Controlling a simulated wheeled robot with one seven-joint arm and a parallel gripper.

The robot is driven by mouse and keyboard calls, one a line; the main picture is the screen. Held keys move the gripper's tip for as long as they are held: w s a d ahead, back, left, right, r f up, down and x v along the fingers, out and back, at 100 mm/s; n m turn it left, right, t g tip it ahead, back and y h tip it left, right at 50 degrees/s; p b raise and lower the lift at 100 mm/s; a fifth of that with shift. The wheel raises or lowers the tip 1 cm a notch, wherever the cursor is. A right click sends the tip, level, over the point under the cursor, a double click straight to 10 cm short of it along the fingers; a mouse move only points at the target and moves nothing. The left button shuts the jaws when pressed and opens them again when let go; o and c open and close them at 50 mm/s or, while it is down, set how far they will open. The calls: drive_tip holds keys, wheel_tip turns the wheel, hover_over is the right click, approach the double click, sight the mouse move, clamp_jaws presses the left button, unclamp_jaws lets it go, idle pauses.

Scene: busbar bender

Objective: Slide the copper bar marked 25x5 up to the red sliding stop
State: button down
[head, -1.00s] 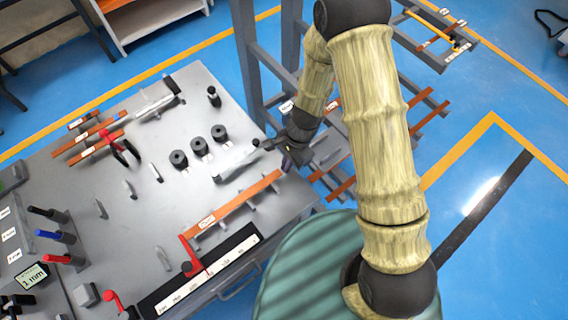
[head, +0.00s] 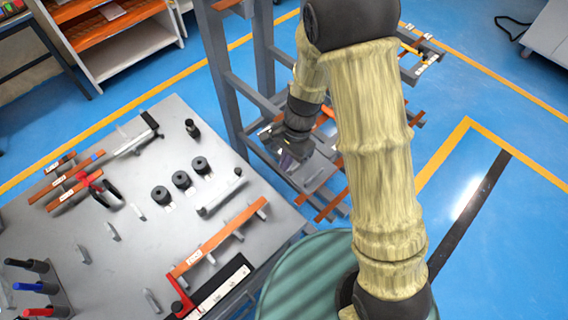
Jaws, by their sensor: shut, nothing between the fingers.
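A copper bar (head: 222,236) with a white label lies on supports along the front right of the grey bench. Its label is too small to read surely. The red sliding stop (head: 180,296) is at the bar's lower-left end; the two look close together, and I cannot tell whether they touch. My gripper (head: 286,158) is shut and empty, beyond the bench's right edge and clear of the bar's far end. My wrist partly hides its fingers.
A white scale strip (head: 222,288) runs along the bench front. Several black knobs (head: 181,180) stand behind the bar. Other copper bars (head: 75,190) lie at the bench's left. A grey rack (head: 262,110) with more bars stands right of the bench, beneath my gripper.

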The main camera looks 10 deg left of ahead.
drive_tip(key=s+d+r+n+t+h, duration=0.1)
drive_tip(key=d+r+n, duration=0.3)
drive_tip(key=d, duration=0.5)
drive_tip(key=s+d+r+n+t+h, duration=0.1)
drive_tip(key=s+d+r+n+t, duration=0.2)
drive_tip(key=d+r, duration=0.6)
drive_tip(key=shift+s+d+r+n+t, duration=0.2)
drive_tip(key=shift+d+n+t, duration=0.4)
drive_tip(key=shift+d, duration=0.05)
